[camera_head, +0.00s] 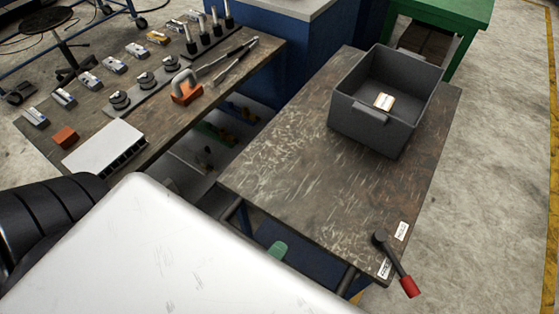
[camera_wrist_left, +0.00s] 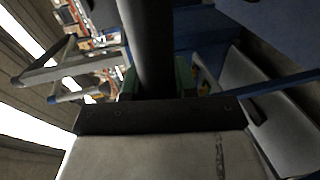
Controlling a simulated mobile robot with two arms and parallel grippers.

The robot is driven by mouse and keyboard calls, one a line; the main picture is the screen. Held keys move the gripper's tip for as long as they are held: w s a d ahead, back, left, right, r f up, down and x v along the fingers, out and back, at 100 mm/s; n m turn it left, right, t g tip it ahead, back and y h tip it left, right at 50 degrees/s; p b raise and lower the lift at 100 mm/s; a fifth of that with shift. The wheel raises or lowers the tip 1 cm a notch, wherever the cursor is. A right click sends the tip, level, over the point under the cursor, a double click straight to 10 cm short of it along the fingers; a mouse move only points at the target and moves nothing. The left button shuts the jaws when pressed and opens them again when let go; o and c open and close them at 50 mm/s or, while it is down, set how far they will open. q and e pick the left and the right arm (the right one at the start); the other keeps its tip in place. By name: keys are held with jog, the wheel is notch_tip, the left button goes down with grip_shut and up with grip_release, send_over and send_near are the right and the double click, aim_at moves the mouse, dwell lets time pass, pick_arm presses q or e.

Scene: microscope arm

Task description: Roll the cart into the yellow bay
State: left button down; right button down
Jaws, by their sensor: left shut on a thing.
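The cart (camera_head: 275,165) has a worn dark top and stands in front of me to the right in the head view. My left gripper shows there only as a green finger part (camera_head: 277,252) at the cart's near edge, mostly hidden by my white body. In the left wrist view the left gripper (camera_wrist_left: 158,84) is shut on a dark round bar (camera_wrist_left: 148,45), which appears to be the cart's push handle. A yellow floor line (camera_head: 553,90) runs along the right edge of the head view. Whether it bounds the yellow bay is unclear. My right gripper is not in view.
A grey bin (camera_head: 372,134) holding a small box (camera_head: 384,101) stands on the cart. A red-ended lever (camera_head: 409,285) sticks out at its near right corner. A workbench (camera_head: 150,150) with tools is close on the left. A green table (camera_head: 440,12) stands behind. Floor is clear at right.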

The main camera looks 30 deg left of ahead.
pick_arm(q)
jog(key=shift+f, duration=0.1)
jog(key=c, duration=0.9)
grip_release()
jog(key=s, duration=0.3)
jog(key=s+r+b, duration=0.1)
jog(key=s, duration=0.3)
jog(key=s+r+b, duration=0.1)
jog(key=s, duration=0.2)
jog(key=shift+s+a+r, duration=0.1)
jog(key=shift+s+a, duration=0.05)
jog(key=shift+s, duration=0.2)
